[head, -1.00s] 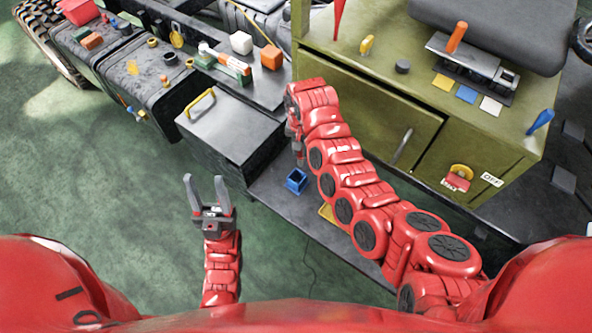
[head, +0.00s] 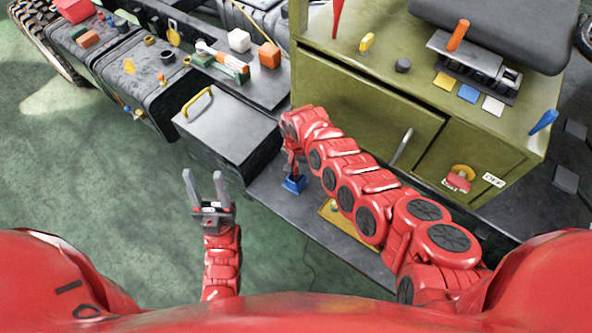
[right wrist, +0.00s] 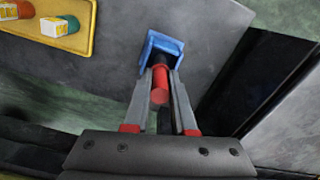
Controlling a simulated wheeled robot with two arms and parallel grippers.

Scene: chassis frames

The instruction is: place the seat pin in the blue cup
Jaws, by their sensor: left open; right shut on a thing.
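The blue cup (head: 294,186) is a small square open box on the dark low shelf in the head view. It also shows in the right wrist view (right wrist: 163,43), with its dark inside visible. My right gripper (right wrist: 163,76) is shut on the seat pin (right wrist: 160,86), a short red cylinder. The fingertips and the pin are at the cup's near edge in that view; I cannot tell whether the pin's far end is inside. In the head view the gripper is right above the cup and the pin is hidden. My left gripper (head: 207,187) is open and empty above the green floor.
A yellow tray (head: 347,222) lies on the shelf right of the cup, partly under my right arm. In the wrist view this tray (right wrist: 88,42) holds small parts. A grey box with a yellow handle (head: 225,132) stands left of the cup; an olive cabinet (head: 365,105) stands behind.

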